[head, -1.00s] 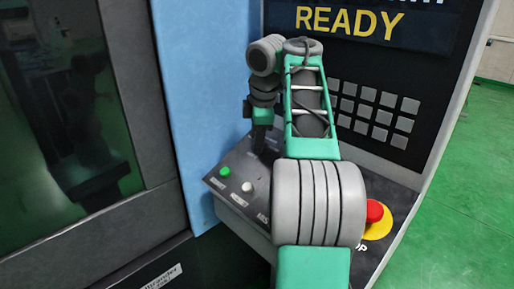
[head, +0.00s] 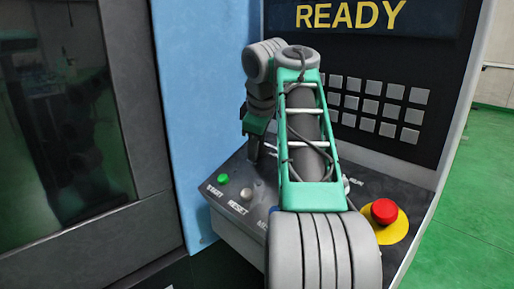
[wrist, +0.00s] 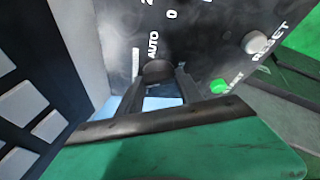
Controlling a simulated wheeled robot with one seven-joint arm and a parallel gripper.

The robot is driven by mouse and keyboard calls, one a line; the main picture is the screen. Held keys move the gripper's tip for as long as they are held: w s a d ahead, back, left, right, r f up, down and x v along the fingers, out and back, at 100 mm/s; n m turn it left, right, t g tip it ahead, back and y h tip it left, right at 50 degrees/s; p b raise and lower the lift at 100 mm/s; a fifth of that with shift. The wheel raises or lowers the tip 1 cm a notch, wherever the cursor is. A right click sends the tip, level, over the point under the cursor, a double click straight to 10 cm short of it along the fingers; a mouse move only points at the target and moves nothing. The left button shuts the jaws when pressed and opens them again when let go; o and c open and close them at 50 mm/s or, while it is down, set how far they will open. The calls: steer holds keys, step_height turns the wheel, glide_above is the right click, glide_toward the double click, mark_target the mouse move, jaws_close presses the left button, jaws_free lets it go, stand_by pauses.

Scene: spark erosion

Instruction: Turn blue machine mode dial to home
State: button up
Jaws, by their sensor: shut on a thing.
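The mode dial (wrist: 158,69) is a dark round knob on the sloping black panel, seen in the wrist view. My gripper (wrist: 160,84) is shut on it, with one dark finger on each side. The word AUTO and a short white bar stand on the panel just beyond the dial, with a 0 to the right. I cannot read a home label. In the head view my gripper (head: 254,150) reaches down to the back left of the panel, and the dial is hidden there by my gripper and arm.
A green start button (head: 223,177) and a white reset button (head: 246,194) sit at the panel's front left. A red emergency stop (head: 384,211) on yellow is at the right. A keypad (head: 385,108) and the READY screen (head: 350,16) rise behind. A blue wall (head: 205,110) stands left.

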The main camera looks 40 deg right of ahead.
steer(key=o, duration=1.3)
steer(key=p+v, duration=0.6)
steer(key=v, duration=0.1)
steer(key=shift+s+a+r, duration=0.15)
steer(key=shift+s+r, duration=0.05)
steer(key=shift+r, duration=0.1)
